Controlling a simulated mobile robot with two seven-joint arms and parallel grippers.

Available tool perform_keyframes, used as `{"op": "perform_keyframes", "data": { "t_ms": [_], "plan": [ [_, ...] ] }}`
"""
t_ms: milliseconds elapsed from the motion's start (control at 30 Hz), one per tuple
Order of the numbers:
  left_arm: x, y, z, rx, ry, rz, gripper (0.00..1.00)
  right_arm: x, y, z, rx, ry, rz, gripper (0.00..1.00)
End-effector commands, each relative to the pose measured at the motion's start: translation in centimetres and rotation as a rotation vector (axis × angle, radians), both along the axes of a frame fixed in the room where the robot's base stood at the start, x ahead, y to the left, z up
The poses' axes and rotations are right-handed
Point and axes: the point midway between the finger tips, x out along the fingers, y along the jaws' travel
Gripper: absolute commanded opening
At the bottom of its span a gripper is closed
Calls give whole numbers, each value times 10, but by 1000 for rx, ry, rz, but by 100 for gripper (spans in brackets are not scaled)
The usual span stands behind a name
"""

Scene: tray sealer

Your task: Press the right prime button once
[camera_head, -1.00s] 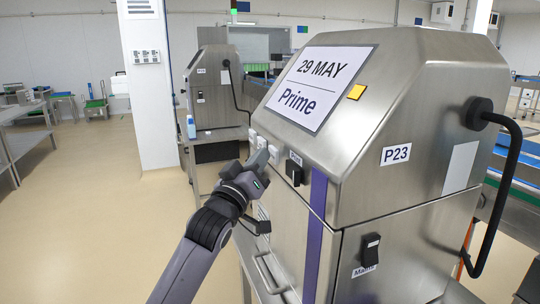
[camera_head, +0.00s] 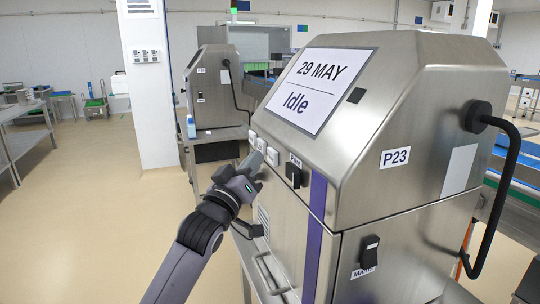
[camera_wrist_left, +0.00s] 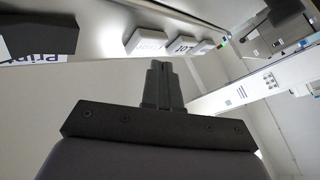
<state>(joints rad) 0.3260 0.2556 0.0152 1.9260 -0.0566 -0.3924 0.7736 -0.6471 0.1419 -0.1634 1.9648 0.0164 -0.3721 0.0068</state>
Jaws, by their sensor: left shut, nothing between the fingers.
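The steel machine marked P23 (camera_head: 395,157) has a sloped screen (camera_head: 318,88) reading "29 MAY" and "Idle", with a small dark lamp square (camera_head: 356,95) beside it. Low on its left front is a row of white buttons (camera_head: 261,145); the nearest white button (camera_head: 272,156) is close to my fingers. A black switch (camera_head: 294,174) sits right of them, its label partly hidden. My left gripper (camera_head: 253,161) is shut and empty, just in front of the row, seemingly apart from it. The left wrist view shows the closed fingers (camera_wrist_left: 162,85), white buttons (camera_wrist_left: 148,41) and black switch (camera_wrist_left: 40,36). My right gripper is out of view.
A black switch (camera_head: 369,249) labelled "Mains" and a thick black cable (camera_head: 511,165) are on the machine's right side. A similar machine (camera_head: 214,90) stands behind on the left. The floor (camera_head: 90,210) at left is clear.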

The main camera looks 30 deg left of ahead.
Motion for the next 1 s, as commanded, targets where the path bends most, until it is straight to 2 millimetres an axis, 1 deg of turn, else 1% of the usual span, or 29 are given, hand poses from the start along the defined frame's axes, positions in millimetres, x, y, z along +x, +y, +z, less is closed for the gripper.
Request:
{"op": "perform_keyframes", "data": {
  "t_ms": [333, 733, 867, 1000],
  "plan": [
    [-3, 3, 0, 0, 0, 1, 0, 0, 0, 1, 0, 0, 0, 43],
    [-32, 28, 0, 1, 0, 1, 0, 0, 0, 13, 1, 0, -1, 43],
    [-38, 32, 0, 0, 0, 1, 0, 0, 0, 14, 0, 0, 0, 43],
    [-39, 33, 0, -1, -1, 0, 0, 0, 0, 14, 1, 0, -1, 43]
  ]
}}
